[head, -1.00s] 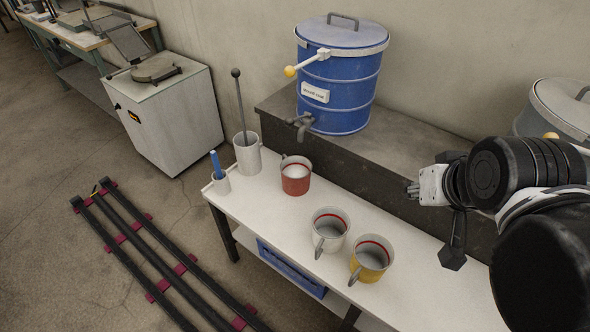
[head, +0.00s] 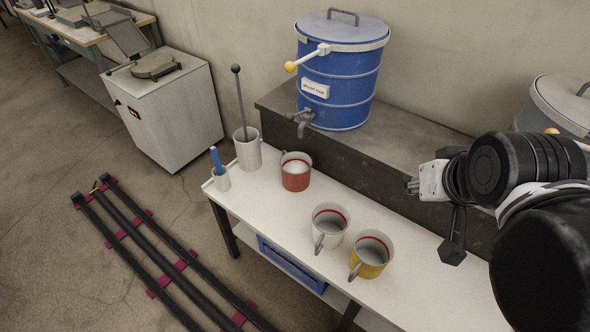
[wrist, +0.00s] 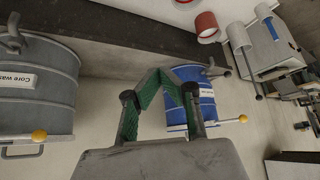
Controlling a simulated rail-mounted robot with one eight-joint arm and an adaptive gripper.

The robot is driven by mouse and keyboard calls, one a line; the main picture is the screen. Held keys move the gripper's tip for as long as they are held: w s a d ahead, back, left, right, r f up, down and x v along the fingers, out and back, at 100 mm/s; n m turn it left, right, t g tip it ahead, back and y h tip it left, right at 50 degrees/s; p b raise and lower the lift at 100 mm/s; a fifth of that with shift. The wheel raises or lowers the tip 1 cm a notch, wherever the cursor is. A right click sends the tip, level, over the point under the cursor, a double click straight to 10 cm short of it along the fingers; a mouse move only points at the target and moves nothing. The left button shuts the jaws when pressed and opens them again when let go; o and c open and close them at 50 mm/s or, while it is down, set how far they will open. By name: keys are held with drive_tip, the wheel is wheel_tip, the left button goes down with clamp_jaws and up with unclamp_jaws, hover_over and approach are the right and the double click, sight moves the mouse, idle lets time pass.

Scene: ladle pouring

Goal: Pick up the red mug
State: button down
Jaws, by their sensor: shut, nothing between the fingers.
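The red mug (head: 296,180) stands upright on the white bench, below the blue drum's tap, with a pale inside. Its handle shows at its upper left. It also shows at the top of the wrist view (wrist: 206,27). My gripper (head: 411,187) is at the right of the head view, well to the right of the red mug and apart from it. In the wrist view the green fingers (wrist: 158,76) meet at their tips, with nothing held between them.
A white mug (head: 330,238) and a yellow mug (head: 373,264) stand on the white bench (head: 270,210) right of the red one. A tall grey container (head: 248,155) with a long rod stands to its left. The blue drum (head: 340,95) sits on the dark ledge behind.

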drive_tip(key=c, duration=2.5)
unclamp_jaws()
drive_tip(key=o, duration=2.5)
drive_tip(key=shift+w, duration=0.1)
